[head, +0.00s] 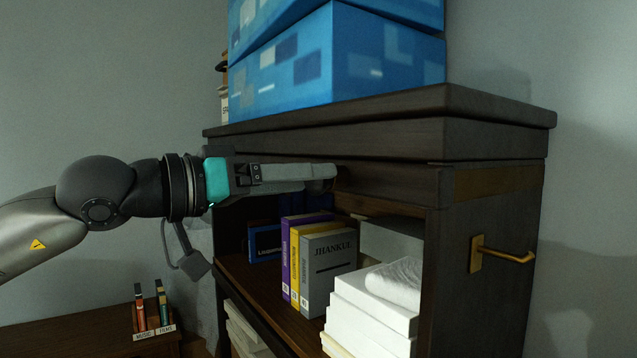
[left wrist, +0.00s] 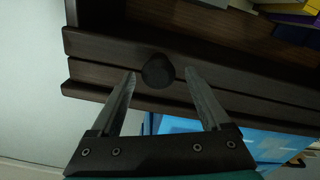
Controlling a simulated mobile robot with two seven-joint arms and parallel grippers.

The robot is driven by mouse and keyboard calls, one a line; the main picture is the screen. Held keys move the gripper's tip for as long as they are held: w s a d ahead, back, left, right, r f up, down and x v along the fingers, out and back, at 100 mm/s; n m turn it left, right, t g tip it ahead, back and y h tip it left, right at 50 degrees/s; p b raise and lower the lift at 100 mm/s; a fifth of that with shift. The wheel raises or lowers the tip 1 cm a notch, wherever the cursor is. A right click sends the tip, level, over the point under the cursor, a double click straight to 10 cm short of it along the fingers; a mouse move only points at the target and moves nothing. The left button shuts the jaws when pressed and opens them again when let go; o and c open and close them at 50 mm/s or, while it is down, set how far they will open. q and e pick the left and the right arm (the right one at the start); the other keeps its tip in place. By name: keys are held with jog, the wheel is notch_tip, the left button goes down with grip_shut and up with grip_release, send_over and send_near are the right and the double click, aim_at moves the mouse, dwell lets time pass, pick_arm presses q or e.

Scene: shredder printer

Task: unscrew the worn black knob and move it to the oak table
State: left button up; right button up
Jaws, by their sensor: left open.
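The black knob (left wrist: 158,72) is round and sits on the dark wooden front rail of the cabinet. My left gripper (left wrist: 160,74) is open, with one finger on each side of the knob; I cannot tell whether either finger touches it. In the head view my left gripper (head: 334,172) reaches in from the left along the rail under the cabinet top, and the knob is mostly hidden at its fingertips. A brown wooden table (head: 75,335), possibly the oak table, shows at the lower left. My right gripper is not in view.
The dark cabinet (head: 490,240) holds upright books (head: 325,265) and a white paper stack (head: 365,310) below the arm. Blue boxes (head: 350,60) stand on top. A brass handle (head: 500,254) sticks out from its right side. Small books (head: 150,308) stand on the brown table.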

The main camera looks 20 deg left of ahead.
pick_arm(q)
jog(key=m, duration=0.3)
jog(key=shift+a+f+m, duration=0.1)
jog(key=shift+f+m, duration=0.2)
jog(key=m, duration=0.2)
jog(key=shift+m, duration=0.3)
jog(key=m, duration=0.9)
jog(key=shift+d+r+p, duration=0.25)
jog(key=shift+r+p, duration=0.05)
jog(key=shift+r, duration=0.05)
jog(key=shift+w, duration=0.1)
